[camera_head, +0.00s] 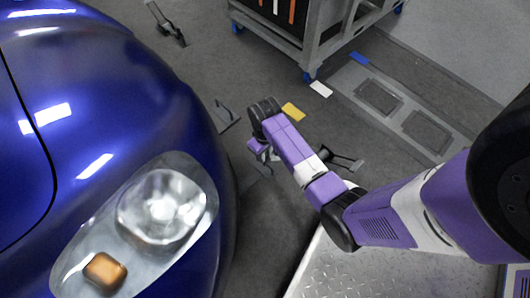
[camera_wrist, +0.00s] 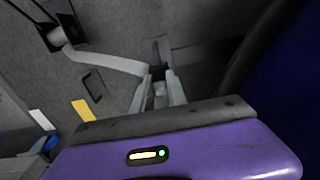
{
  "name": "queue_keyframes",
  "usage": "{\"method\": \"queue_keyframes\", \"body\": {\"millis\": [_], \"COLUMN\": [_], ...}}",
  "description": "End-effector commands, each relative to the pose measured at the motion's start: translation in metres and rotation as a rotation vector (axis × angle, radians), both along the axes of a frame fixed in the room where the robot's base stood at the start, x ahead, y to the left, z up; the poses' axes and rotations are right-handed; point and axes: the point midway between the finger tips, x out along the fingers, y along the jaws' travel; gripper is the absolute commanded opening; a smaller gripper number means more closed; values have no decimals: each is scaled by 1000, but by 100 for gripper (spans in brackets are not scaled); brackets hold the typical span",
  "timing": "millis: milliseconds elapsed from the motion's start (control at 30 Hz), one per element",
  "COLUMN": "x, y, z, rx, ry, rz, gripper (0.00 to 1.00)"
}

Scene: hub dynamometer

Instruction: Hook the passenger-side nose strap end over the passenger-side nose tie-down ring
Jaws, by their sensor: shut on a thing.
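My gripper (camera_wrist: 160,92) points down near the floor beside the blue car's nose, its two pale fingers close together. In the wrist view a grey strap (camera_wrist: 108,61) runs from a dark floor anchor (camera_wrist: 58,36) to the fingers. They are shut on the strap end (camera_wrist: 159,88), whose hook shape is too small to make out. A thin dark loop (camera_wrist: 93,86) on the floor lies left of the fingers, apart from them; I cannot tell whether it is the tie-down ring. In the head view my gripper (camera_head: 262,152) is small and partly hidden by my wrist. The anchor (camera_head: 341,160) shows behind my arm.
The blue car (camera_head: 105,75) fills the left, close to my gripper. A dark floor fitting (camera_head: 224,116) sits near its nose, another (camera_head: 168,27) farther back. A wheeled grey cart (camera_head: 315,45) stands behind. Metal tread plate (camera_head: 350,270) lies in front.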

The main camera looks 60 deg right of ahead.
Motion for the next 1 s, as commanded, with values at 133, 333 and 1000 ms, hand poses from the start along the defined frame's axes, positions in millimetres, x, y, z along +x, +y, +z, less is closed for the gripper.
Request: {"method": "queue_keyframes", "body": {"millis": [133,333,1000], "x": [0,0,0], "y": [0,0,0], "z": [-4,-10,-19], "rx": [0,0,0], "ry": [-1,-1,-1], "rz": [0,0,0], "gripper": [0,0,43]}}
